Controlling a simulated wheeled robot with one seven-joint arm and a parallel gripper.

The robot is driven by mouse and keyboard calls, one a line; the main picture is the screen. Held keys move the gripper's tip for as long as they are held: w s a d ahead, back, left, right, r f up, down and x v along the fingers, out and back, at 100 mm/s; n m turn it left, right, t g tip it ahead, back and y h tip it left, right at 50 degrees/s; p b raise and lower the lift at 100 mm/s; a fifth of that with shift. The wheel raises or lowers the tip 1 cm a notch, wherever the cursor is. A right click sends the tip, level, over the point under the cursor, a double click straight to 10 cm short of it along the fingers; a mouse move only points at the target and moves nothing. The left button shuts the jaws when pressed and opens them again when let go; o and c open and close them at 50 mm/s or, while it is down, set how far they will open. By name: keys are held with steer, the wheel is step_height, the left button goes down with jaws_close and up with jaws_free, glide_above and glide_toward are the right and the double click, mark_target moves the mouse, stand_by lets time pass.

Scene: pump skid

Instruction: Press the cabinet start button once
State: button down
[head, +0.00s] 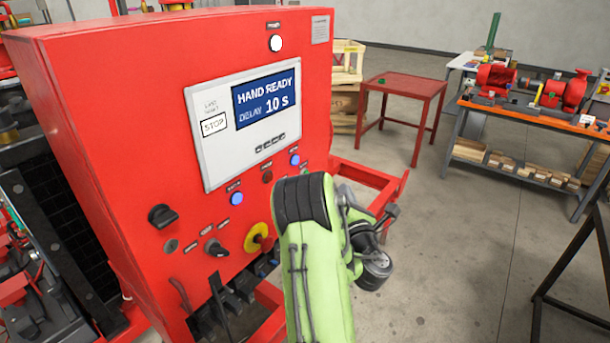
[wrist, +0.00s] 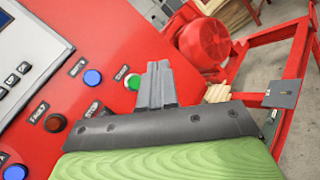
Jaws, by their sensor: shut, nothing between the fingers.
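The red cabinet (head: 150,120) fills the left of the head view. Its display (head: 266,94) reads HAND READY, DELAY 10 S. In the wrist view, a green button (wrist: 133,82) with a white rim sits on the red panel; its small label looks like START. My gripper (wrist: 158,68) is shut and empty, with its fingertips just right of the green button in the picture. I cannot tell whether they touch the panel.
Blue buttons (wrist: 93,77) (head: 236,198), a dark red FAULT button (wrist: 55,122), black knobs (head: 162,216) and a yellow-based knob (head: 257,237) share the panel. A red motor (wrist: 203,43) and red frame (wrist: 270,98) lie beyond.

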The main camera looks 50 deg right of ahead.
steer(key=w+p, duration=0.2)
steer(key=w, duration=0.6)
steer(key=shift+a, duration=0.4)
steer(key=shift+w+r, duration=0.1)
stand_by(1.4)
steer(key=shift+w, duration=0.35)
steer(key=shift+w+a+p, duration=0.1)
steer(key=shift+w+p, duration=0.25)
steer(key=shift+w, duration=0.05)
stand_by(0.5)
steer(key=shift+s+b, duration=0.45)
steer(key=shift+s, duration=0.35)
